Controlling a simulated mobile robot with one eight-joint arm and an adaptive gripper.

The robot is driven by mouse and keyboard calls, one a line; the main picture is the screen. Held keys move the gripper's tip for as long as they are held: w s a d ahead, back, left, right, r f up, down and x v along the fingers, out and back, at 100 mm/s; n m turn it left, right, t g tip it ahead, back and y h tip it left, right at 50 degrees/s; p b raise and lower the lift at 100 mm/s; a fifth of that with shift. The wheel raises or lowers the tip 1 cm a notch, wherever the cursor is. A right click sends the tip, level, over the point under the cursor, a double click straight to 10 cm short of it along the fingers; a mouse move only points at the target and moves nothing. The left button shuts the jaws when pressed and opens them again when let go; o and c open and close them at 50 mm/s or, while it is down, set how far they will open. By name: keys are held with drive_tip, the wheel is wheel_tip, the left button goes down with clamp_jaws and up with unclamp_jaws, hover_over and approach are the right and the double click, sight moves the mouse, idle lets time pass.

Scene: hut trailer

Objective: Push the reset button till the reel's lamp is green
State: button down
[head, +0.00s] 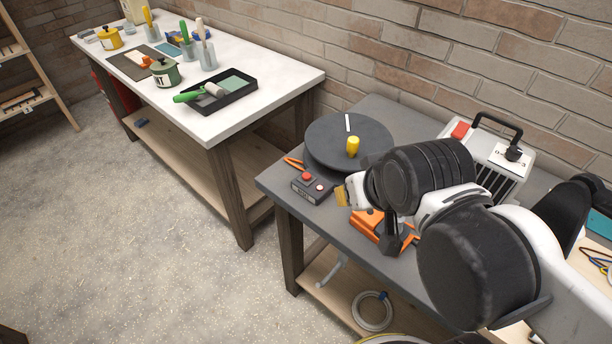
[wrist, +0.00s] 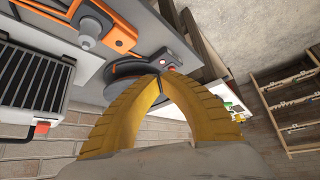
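The reel (head: 335,132) is a large dark disc with a yellow knob (head: 353,146) and a white mark on top, lying on the grey bench. A small dark box (head: 311,192) with a red button (head: 306,176) sits at the bench's front left corner. A small pale and reddish spot on the box may be the lamp; I see no green. My gripper (head: 342,196) is just right of the box, apart from the button. In the wrist view my gripper (wrist: 161,77) has its yellow fingertips together with nothing between them, and the red button (wrist: 164,62) shows just beyond them.
An orange tool (head: 368,222) lies on the grey bench under my arm. A white unit (head: 490,160) with a black handle stands at the back right. A white-topped table (head: 255,115) with a paint tray (head: 220,97) and pots stands at left. The floor (head: 120,230) at left is open.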

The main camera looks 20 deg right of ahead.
drive_tip(key=m+g+y+p, duration=0.1)
drive_tip(key=g+y+p, duration=0.1)
drive_tip(key=y+p, duration=0.25)
hover_over(303, 174)
wheel_tip(303, 174, down, 5)
drive_tip(key=shift+r, duration=0.1)
wheel_tip(303, 174, down, 9)
drive_tip(key=b, duration=0.7)
drive_tip(key=shift+r, duration=0.1)
idle(1.2)
drive_tip(key=shift+f+b, duration=0.45)
